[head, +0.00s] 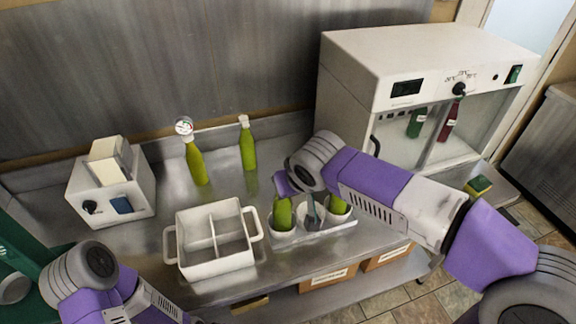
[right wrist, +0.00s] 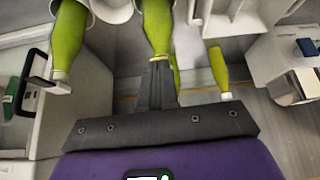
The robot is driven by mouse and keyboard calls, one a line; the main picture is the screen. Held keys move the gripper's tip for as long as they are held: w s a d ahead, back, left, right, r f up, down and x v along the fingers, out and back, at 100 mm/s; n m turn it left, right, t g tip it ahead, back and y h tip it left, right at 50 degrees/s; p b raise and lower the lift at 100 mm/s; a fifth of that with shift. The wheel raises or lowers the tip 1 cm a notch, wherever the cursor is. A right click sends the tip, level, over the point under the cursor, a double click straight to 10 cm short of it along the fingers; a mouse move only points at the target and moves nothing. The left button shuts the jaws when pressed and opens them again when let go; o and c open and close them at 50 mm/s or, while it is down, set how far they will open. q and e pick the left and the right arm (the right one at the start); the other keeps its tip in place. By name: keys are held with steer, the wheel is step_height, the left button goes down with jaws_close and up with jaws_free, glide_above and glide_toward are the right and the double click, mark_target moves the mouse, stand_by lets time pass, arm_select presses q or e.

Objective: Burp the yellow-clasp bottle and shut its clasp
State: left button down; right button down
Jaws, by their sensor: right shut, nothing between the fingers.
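The yellow-clasp bottle (right wrist: 156,25) is green and stands in the left cup of a white three-cup holder (head: 309,236). In the head view its body (head: 283,214) shows below my right wrist, which hides its top. In the right wrist view my right gripper (right wrist: 159,66) is shut and empty, with its fingertips at the yellow band (right wrist: 159,58) on the bottle's neck. I cannot tell whether they touch, or whether the clasp is open. Of my left arm only links show at lower left; its gripper is out of view.
A white divided crate (head: 216,269) is to the left. A gauge-topped bottle (head: 196,163) and a white-capped bottle (head: 247,146) stand behind. A white cabinet (head: 378,63) is at right.

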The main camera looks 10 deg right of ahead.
steer(key=shift+w, duration=0.1)
stand_by(0.6)
steer(key=shift+w+r+p, duration=0.35)
steer(key=shift+w+p, duration=0.1)
steer(key=shift+w, duration=0.15)
steer(key=shift+r+p, duration=0.35)
step_height(320, 180, up, 4)
steer(key=p, duration=0.3)
steer(key=s+v, duration=0.1)
steer(key=v, duration=0.8)
steer(key=shift+s+f+p, duration=0.25)
steer(key=shift+p, duration=0.2)
